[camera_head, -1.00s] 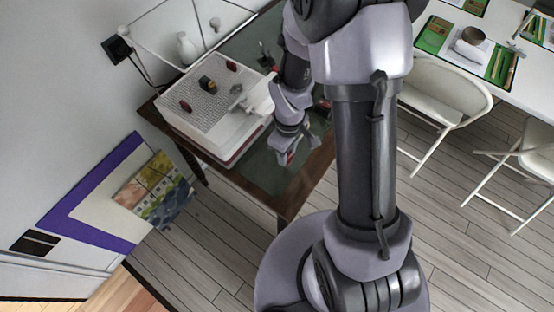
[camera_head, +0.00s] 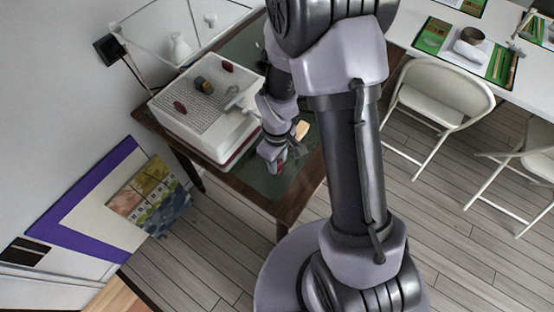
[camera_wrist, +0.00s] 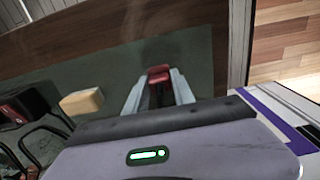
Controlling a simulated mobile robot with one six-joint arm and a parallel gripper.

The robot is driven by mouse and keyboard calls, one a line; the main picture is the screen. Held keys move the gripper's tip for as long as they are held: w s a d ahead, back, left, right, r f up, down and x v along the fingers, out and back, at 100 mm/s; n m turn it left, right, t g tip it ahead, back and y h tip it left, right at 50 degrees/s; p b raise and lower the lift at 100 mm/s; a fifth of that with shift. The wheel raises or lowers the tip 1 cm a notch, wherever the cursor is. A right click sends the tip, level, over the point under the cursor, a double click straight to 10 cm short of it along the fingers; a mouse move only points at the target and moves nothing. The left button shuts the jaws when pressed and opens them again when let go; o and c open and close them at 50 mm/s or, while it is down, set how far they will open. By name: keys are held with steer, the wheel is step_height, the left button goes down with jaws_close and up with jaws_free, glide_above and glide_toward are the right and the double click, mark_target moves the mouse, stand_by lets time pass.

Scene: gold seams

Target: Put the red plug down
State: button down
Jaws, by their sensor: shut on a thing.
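The red plug (camera_wrist: 158,74) is between the two fingertips of my gripper (camera_wrist: 158,88) in the wrist view, with its end showing past them. The gripper is shut on it, over the dark green mat (camera_wrist: 195,50). In the head view my gripper (camera_head: 279,163) is low over the front part of the table, right of the white box, and a bit of red (camera_head: 280,169) shows at its tip. I cannot tell whether the plug touches the mat.
A tan block (camera_wrist: 82,102) and a dark red-and-black object (camera_wrist: 25,106) lie left of the gripper in the wrist view. The white box (camera_head: 225,143) has a perforated top bearing several small pieces. The table's brown edge (camera_head: 283,210) is close. Mat around the plug looks clear.

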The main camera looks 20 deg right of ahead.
steer(key=c, duration=1.1)
jaws_free()
steer(key=shift+o, duration=0.2)
step_height(320, 180, up, 27)
steer(key=s+a+m+t+p, duration=0.1)
steer(key=s+m+t+p, duration=0.2)
steer(key=m+p, duration=0.3)
steer(key=s+a+r+m+t+y, duration=0.2)
steer(key=s+r+m, duration=0.3)
steer(key=s+r, duration=0.4)
steer(key=shift+s+a+r+m+t+p, duration=0.25)
steer(key=shift+s+a+m+t+p, duration=0.05)
steer(key=shift+s+a+t+p, duration=0.15)
steer(key=shift+f+b, duration=0.3)
steer(key=shift+b, duration=0.05)
